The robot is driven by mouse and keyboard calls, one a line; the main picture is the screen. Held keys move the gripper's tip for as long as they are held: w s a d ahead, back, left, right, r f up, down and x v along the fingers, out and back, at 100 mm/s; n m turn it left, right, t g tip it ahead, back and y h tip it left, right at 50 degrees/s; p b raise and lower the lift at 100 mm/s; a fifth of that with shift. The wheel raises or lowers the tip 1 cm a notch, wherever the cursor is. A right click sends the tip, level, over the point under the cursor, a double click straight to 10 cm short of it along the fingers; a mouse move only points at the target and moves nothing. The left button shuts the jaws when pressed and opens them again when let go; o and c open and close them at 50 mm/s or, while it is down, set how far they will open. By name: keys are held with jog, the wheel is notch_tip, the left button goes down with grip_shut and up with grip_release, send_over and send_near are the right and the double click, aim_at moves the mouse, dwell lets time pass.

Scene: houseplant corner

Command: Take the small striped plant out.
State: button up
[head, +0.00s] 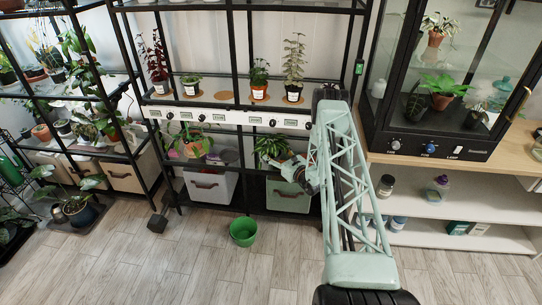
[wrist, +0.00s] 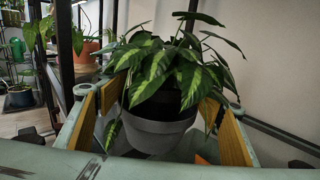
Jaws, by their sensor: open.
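A plant with dark green leaves striped in pale green (wrist: 165,75) stands upright in a grey pot (wrist: 160,135) in the wrist view. My gripper (wrist: 161,112) is open, its yellow-padded fingers on either side of the pot. Gaps seem to show beside the pot; contact cannot be told. In the head view my gripper (head: 293,171) is at the lower level of the middle rack, close to a leafy plant (head: 269,147), which appears to be the same one. Its pot is largely hidden there. A small pale-leaved plant (head: 477,114) is inside the glass cabinet.
Black rack posts (wrist: 63,50) stand left of the plant, and a pale wall lies right. A white control strip (head: 228,117) runs above the plant. A green storage box (head: 287,196) is below. A green bucket (head: 243,232) stands on open floor. The glass cabinet (head: 428,142) is at right.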

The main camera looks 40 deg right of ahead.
aim_at(272, 150)
jog(key=shift+c, duration=0.2)
jog(key=c, duration=1)
jog(key=shift+r, duration=0.15)
jog(key=shift+r+p, duration=1.15)
jog(key=shift+r, duration=3.75)
jog(key=shift+s+d+f, duration=0.1)
jog(key=shift+s, duration=0.15)
